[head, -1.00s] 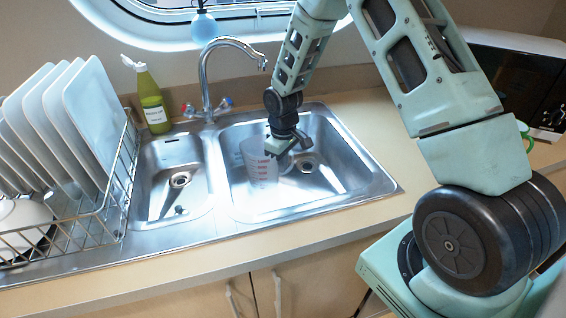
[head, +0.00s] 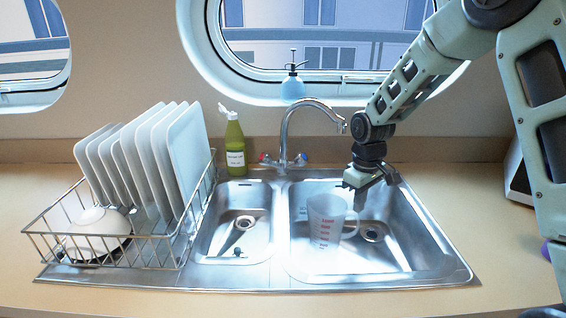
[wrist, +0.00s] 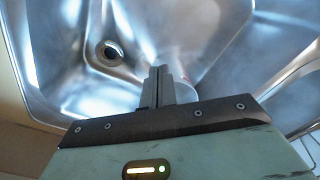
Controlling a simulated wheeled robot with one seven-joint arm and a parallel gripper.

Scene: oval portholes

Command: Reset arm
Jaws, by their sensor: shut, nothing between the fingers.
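My gripper (head: 358,197) hangs over the right basin of the sink in the head view, pointing down, just right of and above a clear measuring cup. In the wrist view my gripper (wrist: 160,72) has its two fingers together with nothing between them. The measuring cup (head: 324,222) stands upright in the right basin, with red markings on its side and its handle to the right. In the wrist view the cup is mostly hidden behind my gripper. My arm reaches in from the upper right of the head view.
A metal sink (head: 275,278) with two basins is set in the counter. A curved faucet (head: 284,135) stands behind it, beside a green bottle (head: 235,145). A dish rack (head: 150,255) with several white plates and a bowl (head: 97,232) is at left.

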